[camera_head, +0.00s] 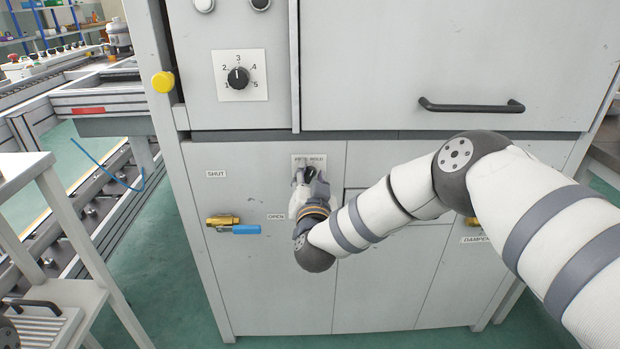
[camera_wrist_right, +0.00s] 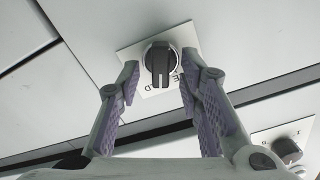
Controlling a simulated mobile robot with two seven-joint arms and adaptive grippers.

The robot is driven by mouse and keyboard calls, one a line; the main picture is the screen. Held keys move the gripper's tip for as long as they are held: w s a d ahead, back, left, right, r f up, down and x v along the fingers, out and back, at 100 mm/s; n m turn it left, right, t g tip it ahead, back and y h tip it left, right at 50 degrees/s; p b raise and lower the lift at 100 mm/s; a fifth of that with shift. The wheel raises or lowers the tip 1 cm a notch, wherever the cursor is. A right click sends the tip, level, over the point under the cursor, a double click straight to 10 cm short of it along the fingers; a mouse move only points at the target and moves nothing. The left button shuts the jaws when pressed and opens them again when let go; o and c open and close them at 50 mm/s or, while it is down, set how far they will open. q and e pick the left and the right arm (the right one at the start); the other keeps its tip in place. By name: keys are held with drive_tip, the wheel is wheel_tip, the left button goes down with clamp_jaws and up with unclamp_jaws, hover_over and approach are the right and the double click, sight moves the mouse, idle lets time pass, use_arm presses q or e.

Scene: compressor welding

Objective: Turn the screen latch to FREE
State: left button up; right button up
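The screen latch is a black rotary knob (camera_wrist_right: 160,62) on a small white plate (camera_wrist_right: 185,40) on the grey cabinet front. In the head view the plate (camera_head: 300,158) carries lettering that seems to read FREE and HOLD, partly covered by my gripper. In the right wrist view the knob's bar lies between the two words, of which only end letters show. My right gripper (camera_wrist_right: 160,90) is open, its purple-grey pads on either side of the knob with a visible gap to each. It also shows in the head view (camera_head: 310,178). My left gripper is not in view.
A numbered dial (camera_head: 238,78) sits above the latch. A brass valve with a blue handle (camera_head: 236,229) is below left, near the SHUT and OPEN labels. A black bar handle (camera_head: 470,105) is upper right. A yellow button (camera_head: 163,82) projects at the cabinet's left edge.

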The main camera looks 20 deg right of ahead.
drive_tip(key=shift+r, duration=0.1)
drive_tip(key=shift+c, duration=0.5)
clamp_jaws()
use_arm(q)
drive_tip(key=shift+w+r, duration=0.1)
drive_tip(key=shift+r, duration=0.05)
use_arm(e)
drive_tip(key=shift+n, duration=0.3)
drive_tip(key=shift+a+r+n+p, duration=0.1)
drive_tip(key=shift+n+p, duration=0.2)
drive_tip(key=shift+n, duration=0.3)
drive_tip(key=shift+w+a+n, duration=0.1)
drive_tip(key=shift+n, duration=1.1)
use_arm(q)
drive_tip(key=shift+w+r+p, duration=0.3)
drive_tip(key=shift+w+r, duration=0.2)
use_arm(e)
drive_tip(key=shift+a+f+n, duration=0.1)
drive_tip(key=shift+n, duration=1.1)
drive_tip(key=shift+a+f+n, duration=0.1)
drive_tip(key=shift+n, duration=1.1)
